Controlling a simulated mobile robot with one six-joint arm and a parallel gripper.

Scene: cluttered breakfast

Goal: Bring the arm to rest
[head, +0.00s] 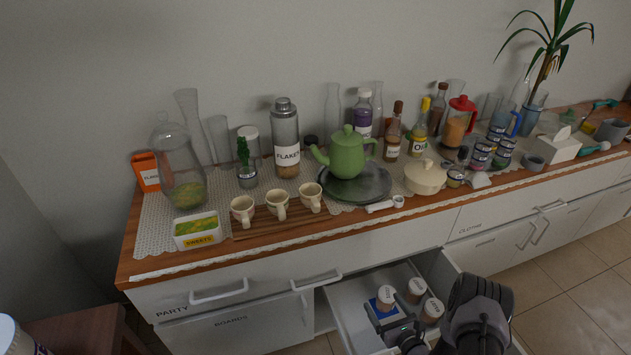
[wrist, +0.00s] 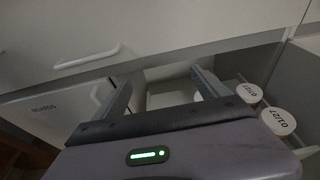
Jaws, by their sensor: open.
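My gripper (head: 388,318) is low over the open drawer (head: 345,318) at the bottom of the head view, beside the lidded jars. In the wrist view its two fingers (wrist: 163,92) stand wide apart, with nothing held between them; pale drawer and cabinet surfaces show behind. My dark arm reaches in from the bottom right of the head view and hides part of the drawer.
Jars with dated lids (wrist: 278,121) stand in the drawer, close to my gripper's right in the wrist view. The cabinet front with a white handle (wrist: 88,57) is close on the left. The counter above is crowded, including a green teapot (head: 347,155) and three mugs (head: 277,204).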

